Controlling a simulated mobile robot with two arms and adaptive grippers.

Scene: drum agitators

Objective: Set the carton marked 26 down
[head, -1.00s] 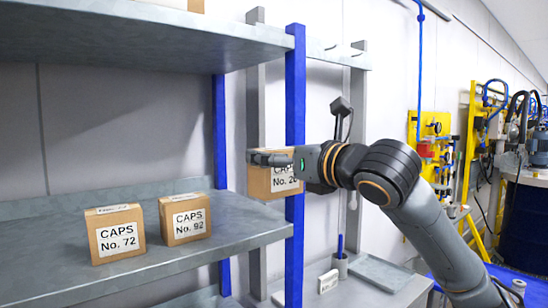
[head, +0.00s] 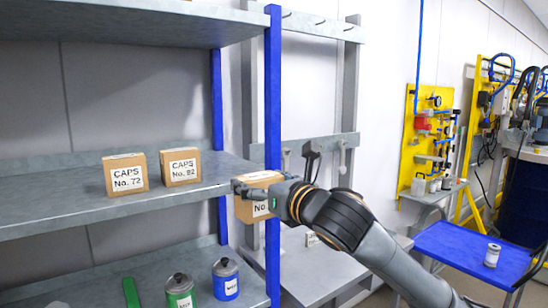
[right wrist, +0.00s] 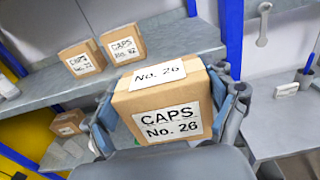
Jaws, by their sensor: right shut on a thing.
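The brown carton marked 26 (head: 257,208) is in my right gripper (head: 262,190), at the right end of the middle shelf, beside the blue front post. In the right wrist view the carton (right wrist: 165,105) shows its white labels "CAPS No. 26" and "No. 26". The fingers of my right gripper (right wrist: 170,110) are shut on its two sides. It appears upright and held in the air. In the head view part of its label is hidden by the gripper. My left gripper is not in view.
Carton 72 (head: 125,176) and another CAPS carton (head: 181,168) stand on the middle shelf (head: 60,212), with free room left of them. Green (head: 180,292) and blue (head: 226,280) containers stand on the lower shelf. The blue post (head: 273,110) is close to the carton.

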